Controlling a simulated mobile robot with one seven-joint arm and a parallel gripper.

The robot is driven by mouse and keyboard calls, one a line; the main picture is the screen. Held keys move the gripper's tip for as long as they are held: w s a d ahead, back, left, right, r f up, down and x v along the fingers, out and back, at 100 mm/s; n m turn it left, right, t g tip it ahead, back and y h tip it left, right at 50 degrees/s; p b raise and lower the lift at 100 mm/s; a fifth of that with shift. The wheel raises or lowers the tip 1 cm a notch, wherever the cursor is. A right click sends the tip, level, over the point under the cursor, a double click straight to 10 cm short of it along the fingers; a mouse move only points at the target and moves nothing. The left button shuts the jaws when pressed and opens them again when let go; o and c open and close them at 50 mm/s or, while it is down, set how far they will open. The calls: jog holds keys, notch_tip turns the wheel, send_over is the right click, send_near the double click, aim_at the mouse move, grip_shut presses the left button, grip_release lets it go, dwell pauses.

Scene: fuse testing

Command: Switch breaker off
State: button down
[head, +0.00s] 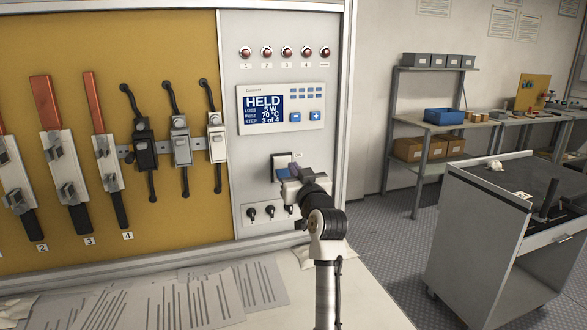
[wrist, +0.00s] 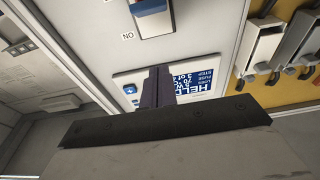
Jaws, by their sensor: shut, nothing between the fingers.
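The breaker (head: 281,161) is a dark-framed switch on the grey panel below the display, partly hidden behind my gripper (head: 289,172) in the head view. In the wrist view, which is turned upside down, the breaker (wrist: 153,22) is cut off by the top edge. Its white body and part of a blue rocker show there, beside a label that reads ON when turned upright. My gripper (wrist: 158,78) is shut and empty, its fingers in front of the panel. In the wrist view its tips appear apart from the breaker; contact is unclear in the head view.
The display (head: 280,109) reads HELD, 5 W, 70 °C, step 3 of 4. Several red indicator lamps (head: 287,53) sit above it, and small black knobs (head: 268,212) sit below. Fuse holders (head: 180,145) hang on the yellow board to the left. Papers (head: 195,300) lie on the bench.

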jog(key=s+d+f+b, duration=0.1)
jog(key=s+f+b, duration=0.1)
jog(key=s+f, duration=0.2)
jog(key=shift+f, duration=0.8)
jog(key=shift+d, duration=0.1)
